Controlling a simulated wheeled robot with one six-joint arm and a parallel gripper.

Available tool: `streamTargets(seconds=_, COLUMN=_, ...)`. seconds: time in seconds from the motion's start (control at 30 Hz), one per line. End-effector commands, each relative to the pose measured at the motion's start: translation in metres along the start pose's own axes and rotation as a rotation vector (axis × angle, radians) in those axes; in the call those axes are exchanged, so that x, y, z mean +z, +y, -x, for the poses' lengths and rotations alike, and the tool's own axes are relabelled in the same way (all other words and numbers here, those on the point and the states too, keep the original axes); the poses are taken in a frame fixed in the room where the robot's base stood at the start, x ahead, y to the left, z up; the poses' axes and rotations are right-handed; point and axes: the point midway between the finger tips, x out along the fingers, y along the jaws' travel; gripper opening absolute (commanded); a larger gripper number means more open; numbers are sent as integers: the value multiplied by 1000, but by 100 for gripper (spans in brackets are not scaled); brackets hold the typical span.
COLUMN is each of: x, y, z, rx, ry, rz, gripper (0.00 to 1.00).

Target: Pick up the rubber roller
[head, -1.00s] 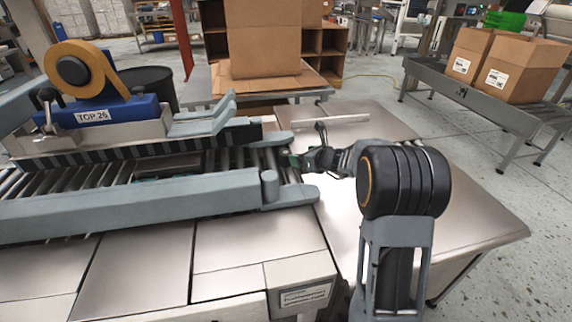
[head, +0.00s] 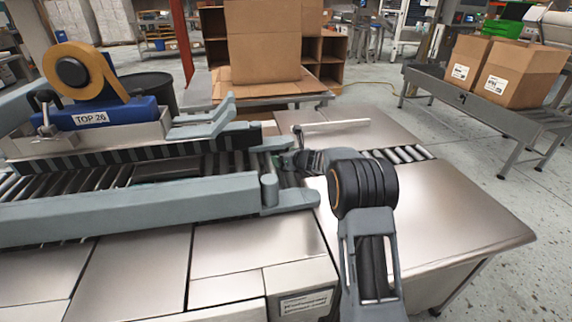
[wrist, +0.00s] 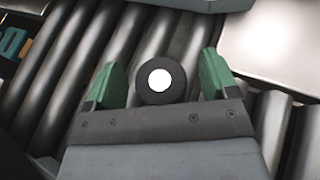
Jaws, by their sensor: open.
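The rubber roller (wrist: 160,82) shows in the wrist view as a black round end with a white centre, over the metal conveyor rollers. It lies between the two green fingers of my gripper (wrist: 159,64), with a gap on each side. The gripper is open and not closed on it. In the head view my gripper (head: 288,160) is small and partly hidden by my arm, at the right end of the roller conveyor (head: 205,166). I cannot make out the rubber roller in the head view.
Grey side rails (head: 130,208) flank the conveyor. A tape dispenser (head: 85,72) stands at the left. A pale bar (head: 335,125) lies behind my arm. The steel table (head: 450,205) at the right is clear. Cardboard boxes (head: 520,75) stand farther off.

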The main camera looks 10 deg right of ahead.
Motion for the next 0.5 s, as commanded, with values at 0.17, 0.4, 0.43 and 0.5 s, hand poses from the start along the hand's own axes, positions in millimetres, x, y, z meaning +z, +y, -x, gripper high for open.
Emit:
streamTargets(seconds=0.17, x=1, y=0, z=-2, rx=0, ry=-1, rz=1, gripper=80)
streamTargets(seconds=0.4, x=0, y=0, z=-1, rx=0, ry=0, rz=1, gripper=64)
streamTargets(seconds=0.43, x=0, y=0, z=-1, rx=0, ry=0, rz=1, gripper=61)
streamTargets(seconds=0.5, x=0, y=0, z=-1, rx=0, ry=0, rz=1, gripper=55)
